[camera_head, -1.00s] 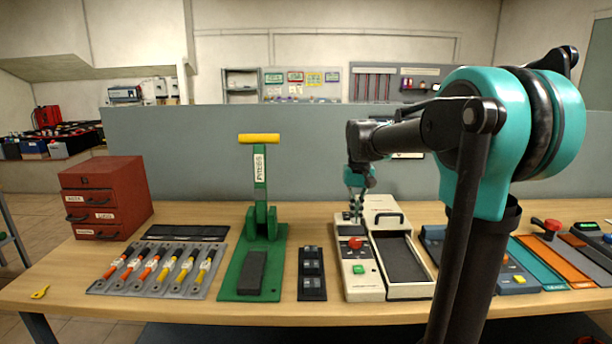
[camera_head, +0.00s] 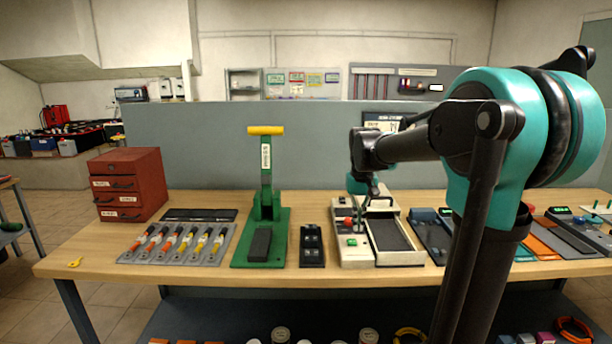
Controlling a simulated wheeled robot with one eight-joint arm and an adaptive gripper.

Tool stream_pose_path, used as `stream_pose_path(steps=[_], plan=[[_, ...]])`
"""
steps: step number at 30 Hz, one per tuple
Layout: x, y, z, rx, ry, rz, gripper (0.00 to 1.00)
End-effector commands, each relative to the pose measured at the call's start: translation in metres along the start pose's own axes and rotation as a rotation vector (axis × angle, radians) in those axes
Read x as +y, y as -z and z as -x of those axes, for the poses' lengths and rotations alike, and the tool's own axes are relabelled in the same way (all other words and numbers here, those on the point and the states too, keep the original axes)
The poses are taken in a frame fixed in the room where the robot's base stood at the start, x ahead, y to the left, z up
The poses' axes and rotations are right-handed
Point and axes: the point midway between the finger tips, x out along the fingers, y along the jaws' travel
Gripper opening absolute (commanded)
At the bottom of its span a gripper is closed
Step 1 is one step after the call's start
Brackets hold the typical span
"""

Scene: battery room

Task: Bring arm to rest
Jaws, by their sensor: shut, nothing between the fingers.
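My arm comes in from the right, with its teal and black joints in front of the bench's right half. My gripper (camera_head: 368,203) is small in the view and hangs at the end of the arm, over the cream machine (camera_head: 352,252) with the red knob and green button. Its fingers are together and hold nothing. Part of the gripper is hidden behind the arm's wrist. I cannot tell how far the fingertips are above the machine.
A wooden bench (camera_head: 330,275) carries a green press (camera_head: 262,220) with a yellow handle, a red drawer cabinet (camera_head: 130,184), a tool tray (camera_head: 178,243) and a black switch block (camera_head: 311,246). A grey partition (camera_head: 300,140) stands behind. Open floor lies at the left.

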Motion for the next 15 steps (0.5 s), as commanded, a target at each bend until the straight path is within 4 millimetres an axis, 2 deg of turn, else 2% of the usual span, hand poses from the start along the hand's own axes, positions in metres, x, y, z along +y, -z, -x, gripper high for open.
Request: stream_pose_path(steps=[8, 11, 15], plan=[[0.009, -0.034, -0.032, 0.058, 0.004, -0.001, 0.00], [0.013, -0.051, -0.048, 0.090, 0.005, -0.001, 0.00], [0.020, -0.086, -0.079, 0.147, 0.007, -0.002, 0.00]])
